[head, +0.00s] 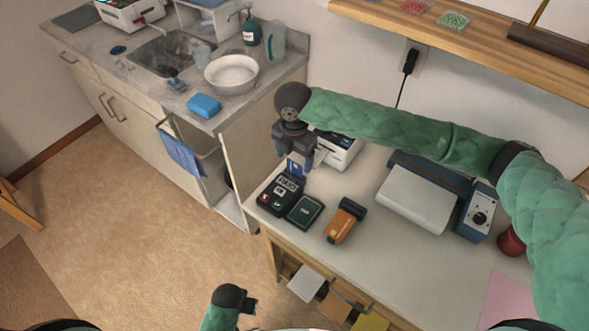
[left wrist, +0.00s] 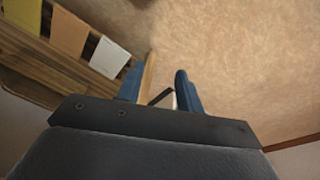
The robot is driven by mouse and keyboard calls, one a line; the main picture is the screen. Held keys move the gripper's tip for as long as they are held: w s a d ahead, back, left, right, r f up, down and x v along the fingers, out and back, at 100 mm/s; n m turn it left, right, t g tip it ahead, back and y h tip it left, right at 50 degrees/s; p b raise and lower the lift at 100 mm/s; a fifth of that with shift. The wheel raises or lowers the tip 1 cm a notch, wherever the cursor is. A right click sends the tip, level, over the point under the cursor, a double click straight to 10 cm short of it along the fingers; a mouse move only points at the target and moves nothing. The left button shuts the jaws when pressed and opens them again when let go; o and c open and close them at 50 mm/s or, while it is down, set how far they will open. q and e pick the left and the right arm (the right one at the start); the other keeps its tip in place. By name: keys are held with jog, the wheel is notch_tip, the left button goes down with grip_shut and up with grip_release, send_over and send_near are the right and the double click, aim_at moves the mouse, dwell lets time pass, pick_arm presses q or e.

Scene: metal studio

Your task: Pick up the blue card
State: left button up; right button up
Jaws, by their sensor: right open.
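The blue card (head: 295,168) stands upright at the back end of a dark card terminal (head: 281,195) near the left edge of the desk. My right gripper (head: 294,160) points down right above the terminal and is open. Its fingertips are at the card's upper part; I cannot tell whether they touch it. My left gripper (head: 250,305) is low at the front, away from the desk top. In the left wrist view its blue fingers (left wrist: 158,88) are apart, with nothing clearly held between them.
A dark green-black device (head: 306,210) and an orange-and-black scanner (head: 345,221) lie close to the terminal. A white printer (head: 340,153) stands just behind my right gripper. A sink counter (head: 150,85) stands left. Coloured sheets (head: 335,308) hang below the desk's front.

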aim_at(294, 166)
notch_tip(294, 166, down, 5)
jog(key=shift+d+r+p, duration=0.1)
jog(key=shift+r+p, duration=0.1)
jog(key=shift+p, duration=0.6)
jog(key=c, duration=1.1)
pick_arm(q)
notch_tip(294, 166, down, 7)
jog(key=s+a, duration=0.1)
jog(key=s, duration=0.1)
jog(key=shift+f, duration=0.15)
pick_arm(e)
jog(key=shift+r, duration=0.1)
